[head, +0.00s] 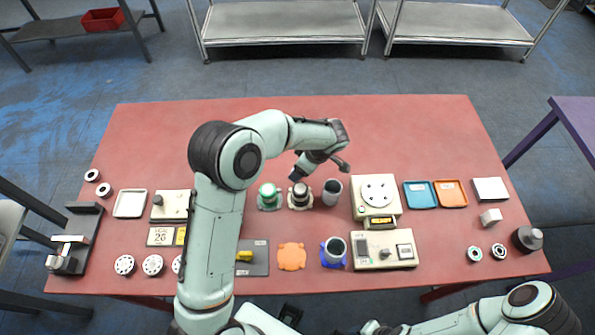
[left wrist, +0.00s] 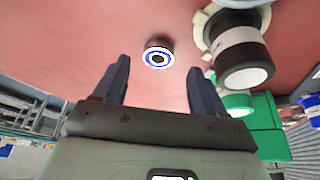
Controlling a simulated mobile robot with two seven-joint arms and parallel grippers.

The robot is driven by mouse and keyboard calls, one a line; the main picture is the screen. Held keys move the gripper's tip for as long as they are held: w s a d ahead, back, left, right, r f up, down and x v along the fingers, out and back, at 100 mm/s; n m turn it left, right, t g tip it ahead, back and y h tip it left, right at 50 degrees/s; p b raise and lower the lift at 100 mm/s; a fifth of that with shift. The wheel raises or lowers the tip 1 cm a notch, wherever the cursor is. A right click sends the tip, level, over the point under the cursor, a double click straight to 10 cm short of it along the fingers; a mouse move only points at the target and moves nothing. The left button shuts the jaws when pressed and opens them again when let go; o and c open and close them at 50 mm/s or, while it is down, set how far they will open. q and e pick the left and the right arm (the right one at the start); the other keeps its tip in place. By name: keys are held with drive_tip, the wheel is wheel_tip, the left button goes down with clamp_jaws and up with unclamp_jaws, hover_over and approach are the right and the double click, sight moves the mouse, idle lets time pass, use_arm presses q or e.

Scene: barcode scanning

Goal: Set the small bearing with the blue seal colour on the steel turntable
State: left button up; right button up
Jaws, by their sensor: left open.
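In the left wrist view a small dark bearing with a blue seal ring (left wrist: 158,54) lies on the red table, beyond and between the fingertips. My left gripper (left wrist: 159,69) is open and empty, apart from the bearing. In the head view my left gripper (head: 320,168) hangs over the middle of the table; I cannot make out this bearing there. The steel turntable (head: 378,189) is a pale round disc with dark spots on a cream device, right of the gripper, and looks empty. Part of my right arm shows at bottom right; I cannot make out its gripper.
Close by stand a green-based part (head: 269,196), a dark cylinder with a white band (head: 300,195) and a grey cylinder (head: 332,192). Blue (head: 420,195) and orange (head: 450,194) trays lie right of the turntable. Two other small bearings (head: 474,254) (head: 498,251) lie at right. The table's far strip is clear.

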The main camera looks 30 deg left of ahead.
use_arm(q)
drive_tip(key=shift+x, duration=1.45)
drive_tip(key=shift+w, duration=0.2)
drive_tip(key=c, duration=1.2)
drive_tip(key=shift+r, duration=0.1)
drive_tip(key=shift+c, duration=0.2)
drive_tip(key=shift+r, duration=0.1)
